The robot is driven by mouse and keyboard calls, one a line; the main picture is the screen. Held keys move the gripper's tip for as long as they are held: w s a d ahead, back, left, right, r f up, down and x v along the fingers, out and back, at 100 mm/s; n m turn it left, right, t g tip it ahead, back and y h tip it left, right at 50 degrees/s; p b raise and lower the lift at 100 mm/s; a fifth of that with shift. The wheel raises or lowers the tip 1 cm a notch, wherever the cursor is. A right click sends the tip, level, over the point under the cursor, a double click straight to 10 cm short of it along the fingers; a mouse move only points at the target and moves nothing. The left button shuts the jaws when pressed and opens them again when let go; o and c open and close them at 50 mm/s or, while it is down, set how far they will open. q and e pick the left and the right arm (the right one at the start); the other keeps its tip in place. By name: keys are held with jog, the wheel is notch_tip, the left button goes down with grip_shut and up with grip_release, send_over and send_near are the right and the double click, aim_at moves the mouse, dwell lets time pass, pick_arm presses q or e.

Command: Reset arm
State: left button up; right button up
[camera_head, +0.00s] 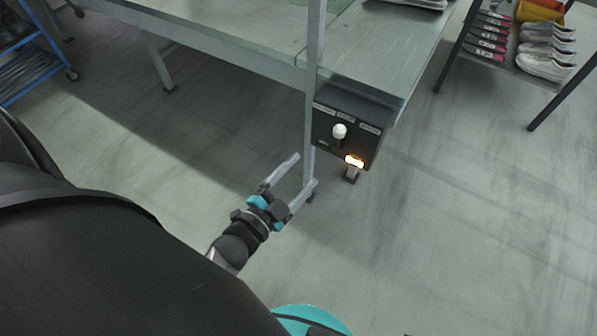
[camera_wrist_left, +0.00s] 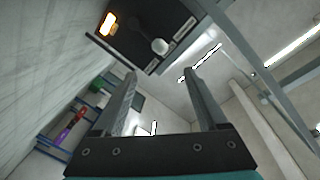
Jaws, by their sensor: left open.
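My left gripper (camera_head: 302,171) is open and empty, in front of and a little below the black control box. Its two fingers also show in the left wrist view (camera_wrist_left: 160,82), with nothing between them. The control box (camera_head: 328,122) hangs at the table's corner by a grey post and carries a white knob (camera_head: 339,131) and a lit orange lamp (camera_head: 354,161). In the left wrist view the box (camera_wrist_left: 135,42) is beyond the fingertips, with the knob (camera_wrist_left: 160,46) and the lamp (camera_wrist_left: 108,23). The fingers look apart from the box. My right gripper is not in view.
A grey work table (camera_head: 230,50) stands behind the box. A shelf rack (camera_head: 505,68) with shoes (camera_head: 545,66) and a yellow bin (camera_head: 541,10) is at the upper right. A blue cart (camera_head: 32,75) is at the upper left. The floor on the right is clear.

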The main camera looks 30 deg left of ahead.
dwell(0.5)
pick_arm(q)
jog(key=s+f+n+g+y+p, duration=0.1)
jog(key=s+f+n+g+p, duration=0.4)
jog(key=f, duration=1.4)
jog(key=s+a+f+n+g, duration=0.1)
jog(key=s+f+g, duration=0.2)
jog(key=s, duration=0.3)
jog(key=s+a+f+n+g+y, duration=0.1)
jog(key=s+a+f+g, duration=0.1)
jog(key=s, duration=0.5)
jog(key=s+a+f+g, duration=0.1)
jog(key=s+f+g, duration=0.3)
jog(key=s, duration=0.2)
jog(key=shift+s+a+n+g+y, duration=0.3)
jog(key=shift+s+a+n+g, duration=0.05)
jog(key=shift+s+n+g, duration=0.05)
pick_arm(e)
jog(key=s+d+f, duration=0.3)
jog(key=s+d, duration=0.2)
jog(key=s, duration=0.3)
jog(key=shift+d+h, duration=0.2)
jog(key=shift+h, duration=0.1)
pick_arm(q)
jog(key=shift+f, duration=0.1)
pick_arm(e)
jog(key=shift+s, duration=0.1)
